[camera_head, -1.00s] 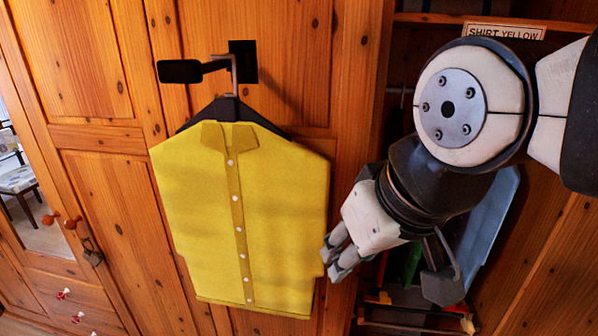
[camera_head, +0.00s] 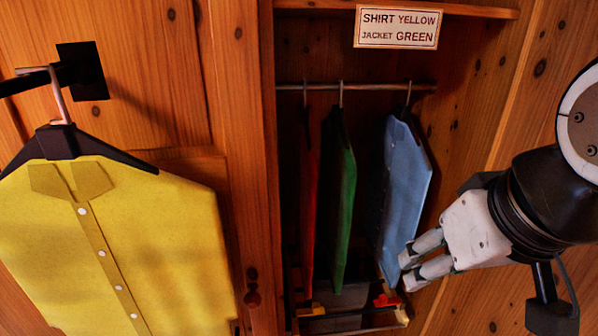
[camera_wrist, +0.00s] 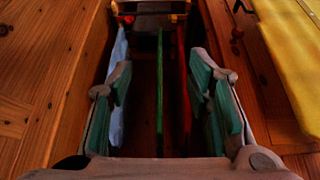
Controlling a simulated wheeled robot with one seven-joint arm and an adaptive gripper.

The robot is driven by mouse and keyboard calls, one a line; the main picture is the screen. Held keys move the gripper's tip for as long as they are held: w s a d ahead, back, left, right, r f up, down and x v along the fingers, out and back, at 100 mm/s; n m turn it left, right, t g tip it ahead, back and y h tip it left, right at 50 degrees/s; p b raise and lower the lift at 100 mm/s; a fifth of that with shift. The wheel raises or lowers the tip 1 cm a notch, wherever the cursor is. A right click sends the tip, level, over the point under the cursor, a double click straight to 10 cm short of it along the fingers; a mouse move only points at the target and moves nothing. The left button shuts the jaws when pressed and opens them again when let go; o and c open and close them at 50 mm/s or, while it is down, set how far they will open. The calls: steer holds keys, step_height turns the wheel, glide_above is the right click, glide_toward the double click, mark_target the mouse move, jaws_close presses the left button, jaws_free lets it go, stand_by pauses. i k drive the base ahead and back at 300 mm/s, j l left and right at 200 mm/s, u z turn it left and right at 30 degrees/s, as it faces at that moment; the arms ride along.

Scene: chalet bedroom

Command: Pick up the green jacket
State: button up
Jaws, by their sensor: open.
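The green jacket (camera_head: 345,205) hangs edge-on from a rail inside the open wardrobe, between a red garment on its left and a blue one on its right. In the wrist view it is a thin green strip (camera_wrist: 160,88) between my gripper's two fingers. My gripper (camera_head: 408,268) is open and empty, at the lower right, by the lower part of the blue garment. In the head view it is right of the jacket and apart from it. The jacket's front is not visible.
The red garment (camera_head: 309,210) and blue garment (camera_head: 407,190) hang close on either side. A yellow shirt (camera_head: 130,245) hangs outside at left. A sign (camera_head: 397,27) reads "SHIRT YELLOW JACKET GREEN". Wooden walls (camera_head: 500,120) bound the wardrobe; small items lie at its bottom.

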mark_target(338, 166)
steer(key=l+u, duration=0.15)
steer(key=u, duration=1.2)
steer(key=k+l+u, duration=0.2)
steer(key=k+j, duration=0.1)
